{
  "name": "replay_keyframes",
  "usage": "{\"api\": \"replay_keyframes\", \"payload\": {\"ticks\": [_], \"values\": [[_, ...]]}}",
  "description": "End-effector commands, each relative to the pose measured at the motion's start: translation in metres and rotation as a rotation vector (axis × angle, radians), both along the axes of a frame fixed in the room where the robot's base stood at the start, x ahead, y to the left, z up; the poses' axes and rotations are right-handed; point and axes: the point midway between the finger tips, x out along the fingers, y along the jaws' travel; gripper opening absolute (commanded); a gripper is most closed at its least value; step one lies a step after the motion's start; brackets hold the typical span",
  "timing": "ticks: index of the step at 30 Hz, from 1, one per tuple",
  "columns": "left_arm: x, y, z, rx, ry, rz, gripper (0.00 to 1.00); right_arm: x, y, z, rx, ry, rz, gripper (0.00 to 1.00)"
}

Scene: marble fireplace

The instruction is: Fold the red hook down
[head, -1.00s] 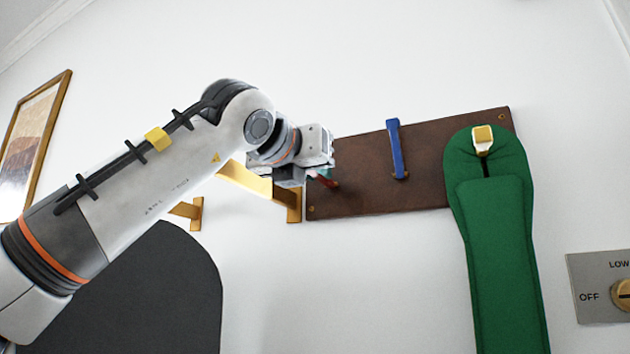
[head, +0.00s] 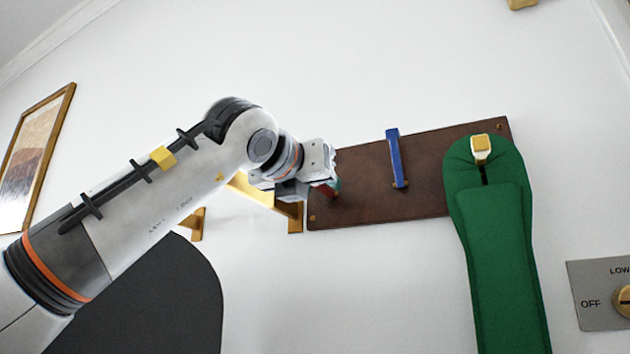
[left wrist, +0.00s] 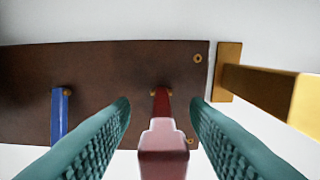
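The red hook (left wrist: 163,140) sticks out from the brown board (left wrist: 100,75) towards the camera in the left wrist view. My left gripper (left wrist: 160,103) is open, with one teal finger on each side of the hook and a visible gap on both sides. In the head view my left gripper (head: 334,187) is at the left end of the board (head: 360,180). Only a small part of the red hook (head: 325,190) shows there, the rest being hidden by the gripper. My right gripper is not in view.
A blue hook (head: 397,160) is on the same board. A green padded item (head: 500,240) hangs in front of its right end. A gold bracket (left wrist: 265,90) stands close beside the board. A switch panel (head: 600,290) is at the far right.

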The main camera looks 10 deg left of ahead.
Motion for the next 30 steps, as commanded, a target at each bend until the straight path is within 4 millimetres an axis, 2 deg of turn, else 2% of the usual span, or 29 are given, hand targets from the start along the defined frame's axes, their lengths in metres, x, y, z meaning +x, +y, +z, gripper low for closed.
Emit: {"api": "replay_keyframes", "payload": {"ticks": [11, 16, 21, 25, 30], "values": [[-0.008, 0.003, 0.002, -0.003, -0.006, 0.001, 0.42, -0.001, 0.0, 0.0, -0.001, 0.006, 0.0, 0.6], [-0.032, 0.008, -0.001, -0.003, -0.009, 0.001, 0.42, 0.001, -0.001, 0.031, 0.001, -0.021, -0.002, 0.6], [-0.069, 0.015, -0.003, -0.003, -0.009, 0.0, 0.42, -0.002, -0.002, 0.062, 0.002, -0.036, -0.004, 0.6], [-0.094, 0.02, -0.004, -0.002, -0.008, 0.001, 0.42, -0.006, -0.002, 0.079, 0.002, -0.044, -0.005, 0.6], [-0.113, 0.024, -0.005, -0.002, -0.004, 0.001, 0.42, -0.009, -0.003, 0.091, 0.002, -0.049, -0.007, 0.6]]}}
